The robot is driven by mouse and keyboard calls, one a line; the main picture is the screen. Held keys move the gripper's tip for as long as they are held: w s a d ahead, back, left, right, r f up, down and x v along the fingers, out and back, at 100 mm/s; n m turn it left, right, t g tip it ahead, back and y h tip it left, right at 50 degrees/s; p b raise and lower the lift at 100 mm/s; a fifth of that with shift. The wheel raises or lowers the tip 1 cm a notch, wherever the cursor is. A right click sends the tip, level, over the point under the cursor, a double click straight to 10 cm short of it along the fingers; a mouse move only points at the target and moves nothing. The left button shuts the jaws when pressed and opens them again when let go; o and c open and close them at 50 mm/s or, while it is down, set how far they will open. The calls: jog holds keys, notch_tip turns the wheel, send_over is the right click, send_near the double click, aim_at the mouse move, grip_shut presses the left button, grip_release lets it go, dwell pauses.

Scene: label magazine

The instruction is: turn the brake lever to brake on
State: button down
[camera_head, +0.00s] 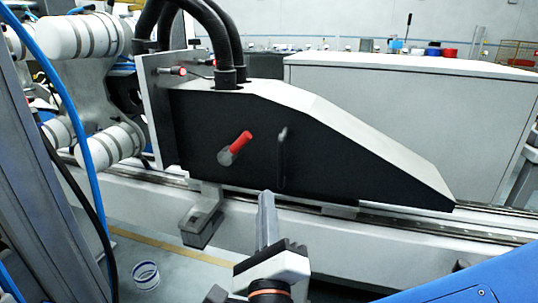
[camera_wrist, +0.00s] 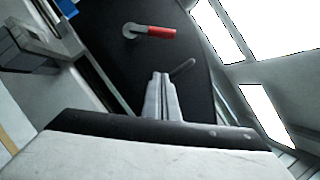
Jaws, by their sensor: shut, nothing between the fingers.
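The brake lever (camera_head: 237,146) has a red grip and a grey hub, and sits on the black side panel (camera_head: 350,172) of the machine. In the head view its red grip points up and to the right from the hub. The lever (camera_wrist: 158,32) also shows near the top of the wrist view. My gripper (camera_head: 266,200) is below and to the right of the lever, apart from it. Its fingers (camera_wrist: 162,80) are together and empty, pointing toward the panel.
A black handle (camera_head: 282,157) stands on the panel right of the lever. A grey bracket (camera_head: 203,218) juts out below the panel. A rail (camera_head: 430,222) runs along the machine's base. Thick black hoses (camera_head: 222,50) rise at the top. A blue hose (camera_head: 75,120) crosses the left side.

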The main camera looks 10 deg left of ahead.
aim_at(239, 141)
jog(key=w+a+r, duration=0.5)
jog(key=w, duration=0.3)
jog(key=shift+w+a+r, duration=0.2)
jog(key=shift+w+r, duration=0.05)
jog(key=shift+w, duration=0.1)
dwell(0.4)
jog(key=shift+a+r+n+g+y, duration=0.1)
jog(key=shift+r+n+g+y, duration=0.25)
jog(key=shift+n, duration=0.25)
jog(key=r+n, duration=0.1)
jog(key=a+r+n+g, duration=0.1)
jog(key=n, duration=0.1)
jog(key=a+r+n+g, duration=0.1)
jog(key=n, duration=0.1)
jog(key=shift+a+y, duration=0.1)
jog(key=shift+y, duration=0.25)
jog(key=shift+w+a+r+n, duration=0.15)
jog(key=shift+a+r, duration=0.1)
jog(key=shift+a, duration=0.2)
jog(key=shift+a+r+n, duration=0.15)
jog(key=shift+a+r, duration=0.05)
jog(key=shift+a, duration=0.25)
dwell(0.3)
